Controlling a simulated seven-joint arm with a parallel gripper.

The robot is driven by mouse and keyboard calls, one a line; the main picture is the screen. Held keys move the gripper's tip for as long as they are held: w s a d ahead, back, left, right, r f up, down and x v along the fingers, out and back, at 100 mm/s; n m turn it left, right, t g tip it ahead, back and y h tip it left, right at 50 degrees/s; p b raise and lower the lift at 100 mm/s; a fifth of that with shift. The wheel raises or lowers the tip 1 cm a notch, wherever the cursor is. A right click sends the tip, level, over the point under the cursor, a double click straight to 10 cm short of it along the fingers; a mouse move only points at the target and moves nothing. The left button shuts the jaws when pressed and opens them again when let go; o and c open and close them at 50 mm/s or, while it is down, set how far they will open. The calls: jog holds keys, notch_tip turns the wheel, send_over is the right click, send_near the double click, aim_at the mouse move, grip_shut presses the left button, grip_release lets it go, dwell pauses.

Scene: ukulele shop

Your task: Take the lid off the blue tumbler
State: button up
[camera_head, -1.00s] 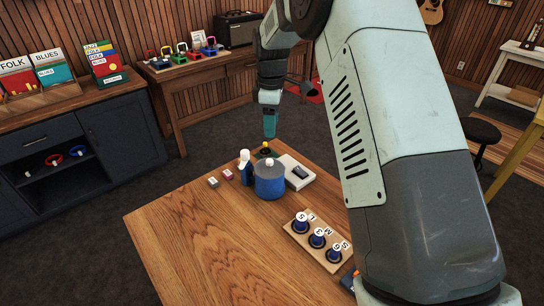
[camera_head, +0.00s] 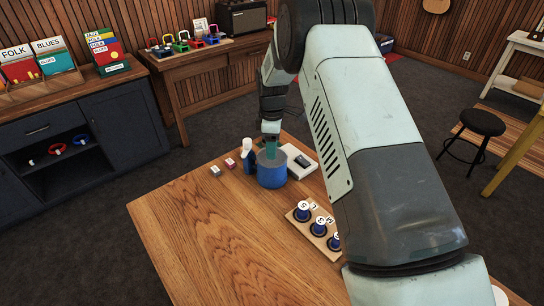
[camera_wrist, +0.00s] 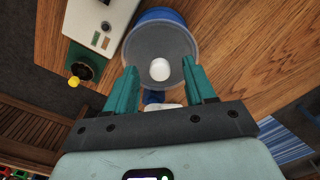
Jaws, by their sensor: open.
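The blue tumbler (camera_head: 271,178) stands upright on the wooden table near its far edge. Its grey lid (camera_wrist: 150,42) is on top, with a white knob (camera_wrist: 160,69) in the middle. My gripper (camera_head: 269,153) points down over the tumbler. In the wrist view my gripper (camera_wrist: 160,72) is open, with one teal finger on each side of the knob and a gap visible on both sides. The knob is hidden behind the fingers in the head view. I cannot tell how high the fingertips are above the lid.
A blue bottle with a white top (camera_head: 248,158) stands close left of the tumbler. A pale box with a dark panel (camera_head: 298,160) lies close right. A wooden rack of blue, white-topped pieces (camera_head: 316,225) is nearer. The table's left front (camera_head: 210,240) is clear.

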jog(key=shift+f, duration=0.3)
grip_shut()
